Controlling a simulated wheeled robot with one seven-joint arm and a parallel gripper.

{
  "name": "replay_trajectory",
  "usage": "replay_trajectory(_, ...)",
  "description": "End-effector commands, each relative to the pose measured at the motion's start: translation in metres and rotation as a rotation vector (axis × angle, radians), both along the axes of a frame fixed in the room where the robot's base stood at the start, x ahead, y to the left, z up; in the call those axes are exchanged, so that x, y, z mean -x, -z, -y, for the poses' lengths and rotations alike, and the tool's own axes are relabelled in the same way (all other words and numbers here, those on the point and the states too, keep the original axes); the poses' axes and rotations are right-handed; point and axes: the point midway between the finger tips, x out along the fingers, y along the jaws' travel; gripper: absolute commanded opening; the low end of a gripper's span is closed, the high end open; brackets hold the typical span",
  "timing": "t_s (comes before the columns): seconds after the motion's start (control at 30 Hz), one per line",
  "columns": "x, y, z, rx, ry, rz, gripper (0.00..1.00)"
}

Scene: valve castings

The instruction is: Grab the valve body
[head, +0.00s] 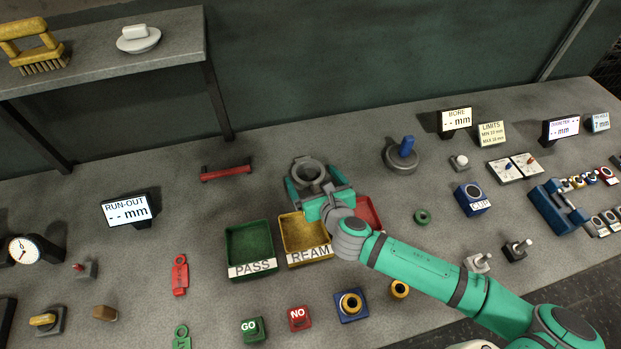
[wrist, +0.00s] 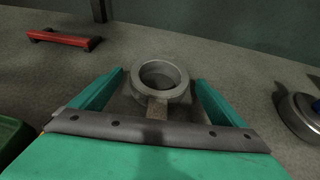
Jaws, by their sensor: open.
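The valve body (head: 308,170) is a grey metal casting with a round open bore. It stands on the bench behind the bins, and it also shows in the wrist view (wrist: 160,82). My gripper (head: 318,190) is around it from the front. In the wrist view my gripper (wrist: 160,92) has one teal finger to the left of the valve body and one to the right, with a visible gap on each side. The jaws are open and hold nothing. The lower part of the valve body is partly hidden by my gripper.
Green PASS bin (head: 249,247), yellow REAM bin (head: 305,237) and a partly hidden red bin (head: 368,213) stand in front of the valve body. A red bar handle (head: 226,173) lies to the left. A round grey fixture with a blue block (head: 403,153) stands to the right.

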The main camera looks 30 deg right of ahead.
Motion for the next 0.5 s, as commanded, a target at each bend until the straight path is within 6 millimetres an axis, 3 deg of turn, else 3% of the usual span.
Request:
replay_trajectory(0.03, 0.0001, 0.0, 0.0, 0.0, 0.0, 0.0, 0.94)
replay_trajectory(0.3, 0.0003, -0.0001, 0.0001, 0.0, 0.0, 0.0, 0.29)
replay_trajectory(0.4, -0.0004, -0.0029, 0.0001, 0.002, -0.002, 0.006, 0.09)
replay_trajectory(0.5, -0.0004, -0.0028, 0.0, 0.002, -0.002, 0.006, 0.09)
